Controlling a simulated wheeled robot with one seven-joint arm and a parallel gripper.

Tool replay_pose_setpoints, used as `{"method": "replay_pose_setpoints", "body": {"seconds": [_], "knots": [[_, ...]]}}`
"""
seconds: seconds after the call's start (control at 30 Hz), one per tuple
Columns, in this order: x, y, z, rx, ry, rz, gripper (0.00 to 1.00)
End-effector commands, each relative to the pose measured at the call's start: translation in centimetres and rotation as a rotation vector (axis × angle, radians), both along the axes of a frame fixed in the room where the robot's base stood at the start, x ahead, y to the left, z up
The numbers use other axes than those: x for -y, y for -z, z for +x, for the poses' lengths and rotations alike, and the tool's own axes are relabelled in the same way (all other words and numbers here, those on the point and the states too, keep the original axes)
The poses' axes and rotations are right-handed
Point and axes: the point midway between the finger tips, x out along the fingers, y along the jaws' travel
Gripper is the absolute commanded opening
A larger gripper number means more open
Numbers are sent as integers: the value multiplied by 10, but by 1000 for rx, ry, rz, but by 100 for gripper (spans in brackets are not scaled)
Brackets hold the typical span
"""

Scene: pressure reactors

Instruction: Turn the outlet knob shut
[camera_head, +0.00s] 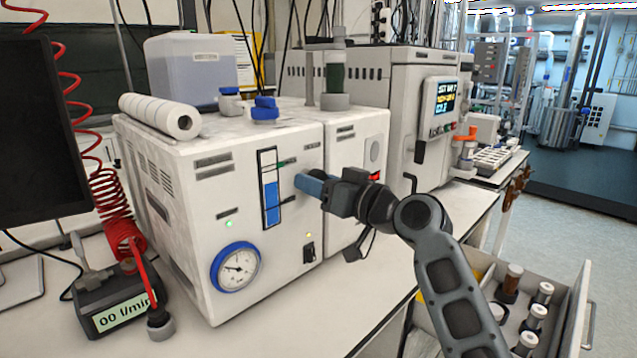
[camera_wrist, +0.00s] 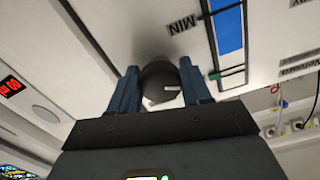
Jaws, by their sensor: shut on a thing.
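The outlet knob (camera_wrist: 160,78) is dark and round, with a pale mark on its face, in the wrist view. It sits on the white front panel of a unit (camera_head: 180,235). My gripper (camera_wrist: 158,90) is shut on it, with one blue finger on each side. In the head view my gripper (camera_head: 303,182) reaches the panel from the right, just beside the blue level gauge (camera_head: 271,200). The knob is hidden behind the fingers there. The gauge also shows in the wrist view (camera_wrist: 227,30), with a MIN label (camera_wrist: 183,24) near the knob.
A blue-rimmed pressure dial (camera_head: 237,267) is low on the panel. A black flow meter (camera_head: 117,308) with a red coiled hose stands at the left. An open drawer with several bottles (camera_head: 535,318) is at the lower right. Blue-capped bottles (camera_head: 265,108) stand on top.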

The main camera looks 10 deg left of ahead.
Motion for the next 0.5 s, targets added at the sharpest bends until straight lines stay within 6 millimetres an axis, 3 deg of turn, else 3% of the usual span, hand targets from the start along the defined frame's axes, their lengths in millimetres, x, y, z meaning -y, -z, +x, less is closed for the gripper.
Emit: {"method": "replay_pose_setpoints", "body": {"seconds": [0.5], "knots": [[0, -3, -1, -390, 0, 305, 18]]}}
